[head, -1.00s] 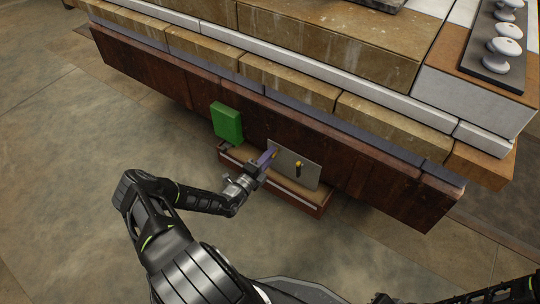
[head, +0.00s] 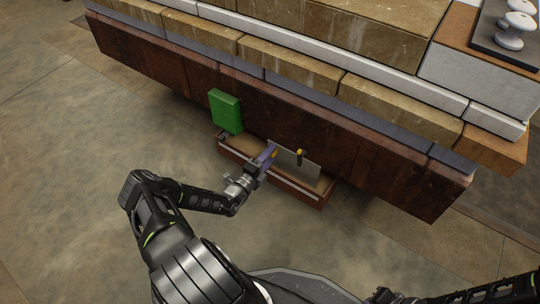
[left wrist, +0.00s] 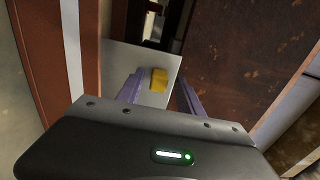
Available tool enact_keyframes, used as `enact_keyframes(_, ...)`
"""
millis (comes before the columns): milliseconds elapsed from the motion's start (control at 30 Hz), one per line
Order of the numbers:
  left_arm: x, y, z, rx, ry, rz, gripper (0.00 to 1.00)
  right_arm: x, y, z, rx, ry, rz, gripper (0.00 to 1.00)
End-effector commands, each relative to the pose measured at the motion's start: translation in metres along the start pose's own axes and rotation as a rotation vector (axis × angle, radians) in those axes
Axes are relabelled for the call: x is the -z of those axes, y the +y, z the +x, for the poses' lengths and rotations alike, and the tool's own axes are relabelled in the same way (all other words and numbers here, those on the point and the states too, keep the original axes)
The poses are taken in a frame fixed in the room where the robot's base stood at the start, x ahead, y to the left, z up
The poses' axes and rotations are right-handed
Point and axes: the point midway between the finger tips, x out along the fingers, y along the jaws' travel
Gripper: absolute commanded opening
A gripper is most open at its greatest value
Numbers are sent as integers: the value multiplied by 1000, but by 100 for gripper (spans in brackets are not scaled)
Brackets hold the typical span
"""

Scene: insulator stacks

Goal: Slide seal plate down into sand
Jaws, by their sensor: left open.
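The seal plate (head: 309,168) is a thin grey plate standing in the sand (head: 237,148) of a low red-brown trough. A black piece with a yellow top (head: 299,153) shows on it. My left gripper (head: 268,156) is at the plate's left part. Its jaws are open. In the left wrist view, the purple fingers (left wrist: 158,93) stand apart on either side of a yellow block (left wrist: 159,80), with the grey plate (left wrist: 140,60) behind it. Whether the fingers touch the block cannot be told. The plate's lower edge is hidden.
A green block (head: 226,111) stands at the trough's left end. A dark reddish-brown beam (head: 150,70) runs right behind the trough, under brown and white slabs. White insulators (head: 515,30) stand on top at far right. The floor in front is open.

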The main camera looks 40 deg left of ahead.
Motion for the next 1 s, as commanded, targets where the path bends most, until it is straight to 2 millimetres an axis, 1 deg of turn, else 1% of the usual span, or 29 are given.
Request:
enact_keyframes(167, 0, 0, 0, 0, 0, 0, 44, 0, 0, 0, 0, 0, 0, 0)
enact_keyframes(267, 0, 0, -4, -1, -1, 0, 44, 0, -1, -2, 0, -1, 0, 0)
enact_keyframes(367, 0, -2, -14, -1, 0, 1, 44, 0, -2, -6, -1, -1, 0, 0)
enact_keyframes(700, 0, -2, -67, -2, -1, -1, 44, -3, -8, -22, -5, -3, -2, 0)
enact_keyframes(833, 0, -1, -77, 0, 0, -1, 44, -3, -9, -23, -5, -3, -3, 0)
enact_keyframes(1000, 0, 0, -79, 0, 0, -1, 44, -3, -8, -22, -5, -3, -3, 0)
